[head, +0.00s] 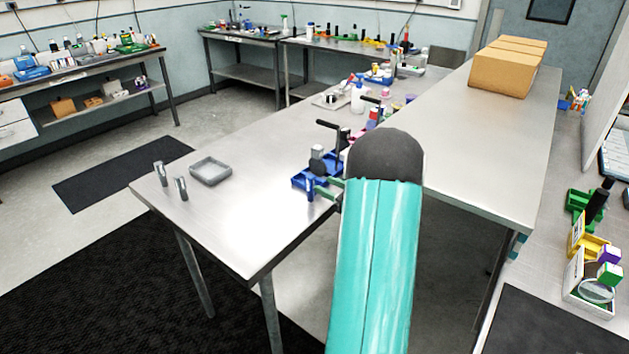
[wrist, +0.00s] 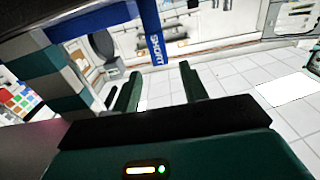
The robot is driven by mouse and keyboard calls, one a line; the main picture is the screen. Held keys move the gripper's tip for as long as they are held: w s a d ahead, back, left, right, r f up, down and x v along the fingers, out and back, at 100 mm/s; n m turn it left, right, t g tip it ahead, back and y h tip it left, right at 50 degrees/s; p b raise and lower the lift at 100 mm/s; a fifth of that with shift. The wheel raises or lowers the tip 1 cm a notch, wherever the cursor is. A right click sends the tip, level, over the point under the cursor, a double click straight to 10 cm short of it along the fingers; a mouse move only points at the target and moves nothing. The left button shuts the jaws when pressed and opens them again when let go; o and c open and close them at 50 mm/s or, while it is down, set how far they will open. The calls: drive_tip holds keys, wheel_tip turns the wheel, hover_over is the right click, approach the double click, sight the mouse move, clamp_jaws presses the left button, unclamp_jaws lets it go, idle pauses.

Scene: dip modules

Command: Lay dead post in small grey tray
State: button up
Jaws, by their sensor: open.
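The small grey tray (head: 211,171) lies empty on the near left part of the metal table. In the head view my gripper (head: 325,188) is largely hidden behind my teal arm; its green fingers show beside a blue tray (head: 300,181). A small blue upright piece (head: 310,190) stands at the fingertips. In the wrist view my gripper (wrist: 162,88) has two green fingers apart with nothing between them. A blue strip marked "SHORT" (wrist: 153,32) shows just beyond them. I cannot tell which piece is the dead post.
A dark crank-like stand (head: 335,140) and several small items are behind the blue tray. Bare table lies between the grey tray and the blue tray. Cardboard boxes (head: 507,68) sit far right.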

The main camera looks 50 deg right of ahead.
drive_tip(key=shift+s+d, duration=0.1)
drive_tip(key=shift+s, duration=1.65)
drive_tip(key=w+a+r+m+g+h, duration=0.25)
drive_tip(key=w+a+r+h, duration=0.45)
drive_tip(key=w+a+r, duration=0.5)
drive_tip(key=s+a+g+y, duration=0.1)
drive_tip(key=s+a+g, duration=0.1)
drive_tip(key=s+a, duration=0.3)
drive_tip(key=s+a+r+g+y, duration=0.1)
drive_tip(key=s+a+g, duration=0.2)
drive_tip(key=a, duration=0.9)
drive_tip(key=s+a+r+g+y, duration=0.1)
drive_tip(key=s+a+g, duration=0.1)
drive_tip(key=s+a, duration=0.6)
drive_tip(key=shift+a, duration=0.65)
drive_tip(key=shift+o, duration=0.5)
drive_tip(key=s+a+f+n+g+y, duration=0.1)
drive_tip(key=s+a+f+g+y, duration=0.1)
drive_tip(key=s+a, duration=0.5)
drive_tip(key=shift+s+f+g, duration=0.15)
drive_tip(key=shift+s+g, duration=0.3)
drive_tip(key=shift+s, duration=0.1)
drive_tip(key=shift+a+n, duration=0.1)
drive_tip(key=shift+n, duration=0.15)
drive_tip(key=shift+w, duration=0.1)
